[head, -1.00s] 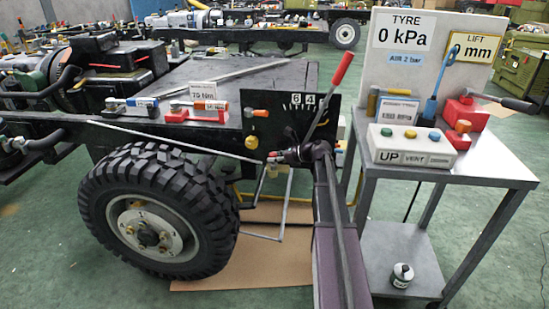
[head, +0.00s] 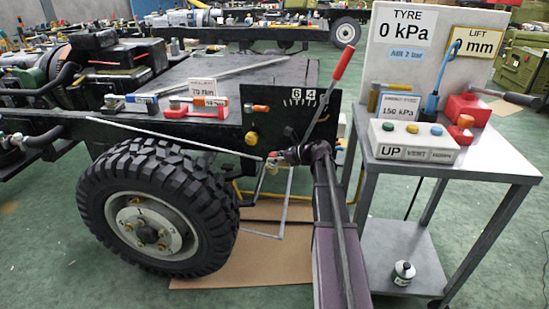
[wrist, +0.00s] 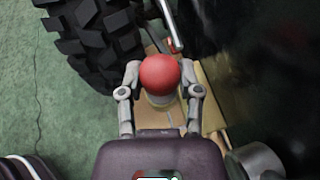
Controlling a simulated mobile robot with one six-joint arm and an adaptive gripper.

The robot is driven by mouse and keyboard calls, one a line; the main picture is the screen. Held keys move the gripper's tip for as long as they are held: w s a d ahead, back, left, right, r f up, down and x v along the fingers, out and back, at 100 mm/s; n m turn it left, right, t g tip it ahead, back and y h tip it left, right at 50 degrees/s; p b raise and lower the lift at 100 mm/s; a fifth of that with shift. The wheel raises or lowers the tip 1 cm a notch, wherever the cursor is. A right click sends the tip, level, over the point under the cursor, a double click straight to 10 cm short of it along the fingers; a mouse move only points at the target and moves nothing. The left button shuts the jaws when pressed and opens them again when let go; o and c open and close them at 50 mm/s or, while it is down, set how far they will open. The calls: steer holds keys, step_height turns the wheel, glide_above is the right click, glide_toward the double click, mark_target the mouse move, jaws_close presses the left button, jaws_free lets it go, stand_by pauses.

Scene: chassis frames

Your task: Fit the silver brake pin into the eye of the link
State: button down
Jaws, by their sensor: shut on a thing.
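In the wrist view my gripper (wrist: 160,88) is shut on the silver brake pin (wrist: 161,99). The pin's round red head (wrist: 160,73) faces the camera, and a short pale shank shows beneath it. The pin's lower end is hidden. A silver rod end (wrist: 176,45) shows beyond the pin in the wrist view. I cannot tell where the link's eye is.
The large black tyre (head: 160,207) is close on the left. A dark plate with a red-handled lever (head: 343,63) stands just behind my gripper. A grey trolley (head: 470,165) with a control box is on the right. Cardboard (head: 240,265) lies on the floor below.

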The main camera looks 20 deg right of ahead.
steer(key=shift+f, duration=0.15)
steer(key=shift+c, duration=1)
jaws_free()
steer(key=shift+r, duration=0.2)
step_height(320, 180, up, 12)
steer(key=p, duration=1.1)
steer(key=shift+f+p, duration=0.25)
steer(key=shift+p, duration=0.1)
